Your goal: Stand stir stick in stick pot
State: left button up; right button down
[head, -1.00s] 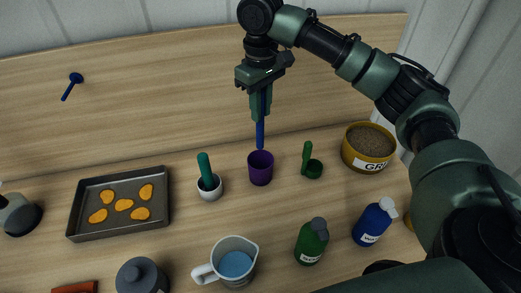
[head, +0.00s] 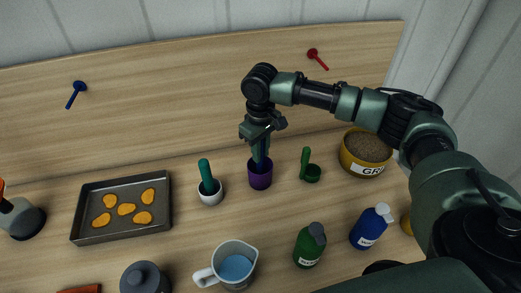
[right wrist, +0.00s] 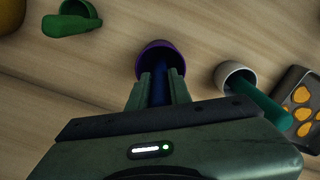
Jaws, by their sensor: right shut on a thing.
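The stick pot is a purple cup (head: 260,180) standing on the table near the back board, left of the green scoop. My right gripper (head: 261,150) is just above the pot, pointing down. It is shut on the blue stir stick (right wrist: 159,88), whose lower part is inside the purple pot (right wrist: 160,48). Whether the stick touches the pot's bottom is hidden. In the right wrist view my right gripper's fingers (right wrist: 160,90) sit on both sides of the stick at the pot's near rim. My left gripper is not in view.
A white mortar (head: 210,197) with a teal pestle stands left of the pot. A green scoop (head: 311,172) and a yellow bowl of grain (head: 366,152) are to its right. A measuring jug (head: 222,270), green bottle (head: 308,247), blue bottle (head: 369,228) and baking tray (head: 78,214) stand farther out.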

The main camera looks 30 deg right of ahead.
jog(key=c, duration=1.3)
grip_release()
jog(key=shift+f, duration=0.1)
notch_tip(320, 180, up, 11)
jog(key=b, duration=0.2)
jog(key=shift+b, duration=0.3)
jog(key=shift+r, duration=0.65)
